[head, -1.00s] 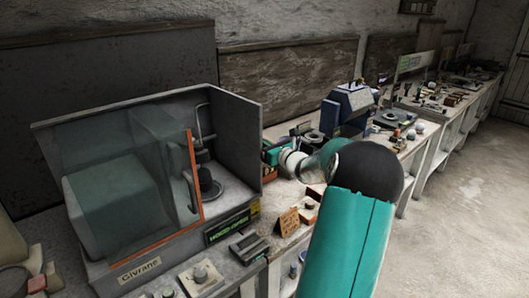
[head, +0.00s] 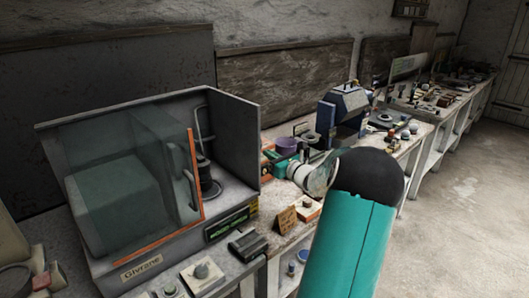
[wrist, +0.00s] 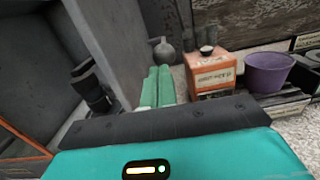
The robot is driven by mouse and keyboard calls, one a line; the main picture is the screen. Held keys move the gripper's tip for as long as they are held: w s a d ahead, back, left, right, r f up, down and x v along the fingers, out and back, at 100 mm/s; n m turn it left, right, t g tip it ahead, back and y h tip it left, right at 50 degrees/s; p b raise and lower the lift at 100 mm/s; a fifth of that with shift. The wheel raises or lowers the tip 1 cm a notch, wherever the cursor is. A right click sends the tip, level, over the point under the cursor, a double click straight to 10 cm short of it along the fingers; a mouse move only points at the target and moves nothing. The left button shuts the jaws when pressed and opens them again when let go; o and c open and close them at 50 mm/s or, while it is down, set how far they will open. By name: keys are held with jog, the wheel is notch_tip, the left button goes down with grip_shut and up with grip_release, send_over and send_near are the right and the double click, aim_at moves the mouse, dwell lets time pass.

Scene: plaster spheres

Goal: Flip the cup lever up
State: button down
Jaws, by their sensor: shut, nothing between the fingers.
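I cannot make out a part that is surely the cup lever. A purple cup (head: 286,146) stands on the bench right of the grey machine, and it also shows at the right in the wrist view (wrist: 268,72). My gripper (wrist: 157,72) has two green fingers side by side, shut and empty, left of an orange box (wrist: 213,73) and beside the machine's side wall. In the head view my arm mostly hides the gripper. The grey machine (head: 232,135) has a glass door with an orange edge; a dark upright part (head: 208,180) stands inside it.
A blue machine (head: 343,112) stands farther along the bench. A small sign (head: 285,219) and small items lie near the front edge. In the wrist view a grey flask-like thing (wrist: 164,50) stands behind the fingers. The floor (head: 460,190) at right is clear.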

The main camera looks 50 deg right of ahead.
jog(key=r+v, duration=0.1)
jog(key=v, duration=0.5)
jog(key=shift+s+r, duration=0.25)
jog(key=shift+s, duration=0.1)
jog(key=shift+s, duration=0.2)
